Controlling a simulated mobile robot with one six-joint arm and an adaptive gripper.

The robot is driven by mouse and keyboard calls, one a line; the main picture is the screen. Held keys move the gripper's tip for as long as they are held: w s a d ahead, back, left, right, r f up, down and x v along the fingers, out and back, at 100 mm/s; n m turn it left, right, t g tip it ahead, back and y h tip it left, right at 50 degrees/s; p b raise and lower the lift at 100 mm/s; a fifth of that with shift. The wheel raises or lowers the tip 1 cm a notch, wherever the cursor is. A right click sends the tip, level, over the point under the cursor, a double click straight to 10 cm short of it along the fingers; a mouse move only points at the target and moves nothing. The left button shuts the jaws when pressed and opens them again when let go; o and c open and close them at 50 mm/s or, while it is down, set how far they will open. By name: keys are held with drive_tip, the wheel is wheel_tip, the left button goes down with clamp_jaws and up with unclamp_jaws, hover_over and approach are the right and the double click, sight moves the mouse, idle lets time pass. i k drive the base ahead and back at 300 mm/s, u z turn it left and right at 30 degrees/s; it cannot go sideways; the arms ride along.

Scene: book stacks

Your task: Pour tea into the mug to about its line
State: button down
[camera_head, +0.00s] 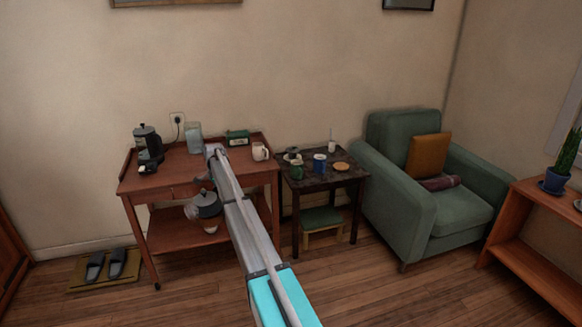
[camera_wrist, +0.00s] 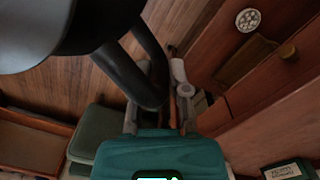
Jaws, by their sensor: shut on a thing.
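A dark kettle or teapot (camera_head: 208,204) with a grey lid and a paler underside hangs in front of the wooden cart. In the wrist view its rounded body (camera_wrist: 50,30) fills the upper left, with a thick black handle (camera_wrist: 138,72). My gripper (camera_wrist: 160,108) is shut on that handle. A white mug (camera_head: 259,152) stands at the right end of the cart top. A green mug (camera_head: 297,172) and a blue mug (camera_head: 320,164) stand on the small dark table. I cannot tell which mug has a line, and the fill levels are hidden.
The wooden cart (camera_head: 158,182) also bears a black coffee maker (camera_head: 147,145), a clear canister (camera_head: 194,138) and a green box (camera_head: 237,137). The small dark table (camera_head: 345,180) stands between the cart and a green armchair (camera_head: 400,200). The front floor is clear.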

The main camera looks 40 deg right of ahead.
sight(298, 171)
drive_tip(key=z, duration=0.05)
drive_tip(key=k, duration=0.65)
drive_tip(key=z, duration=0.45)
drive_tip(key=i, duration=0.7)
drive_tip(key=z, duration=0.25)
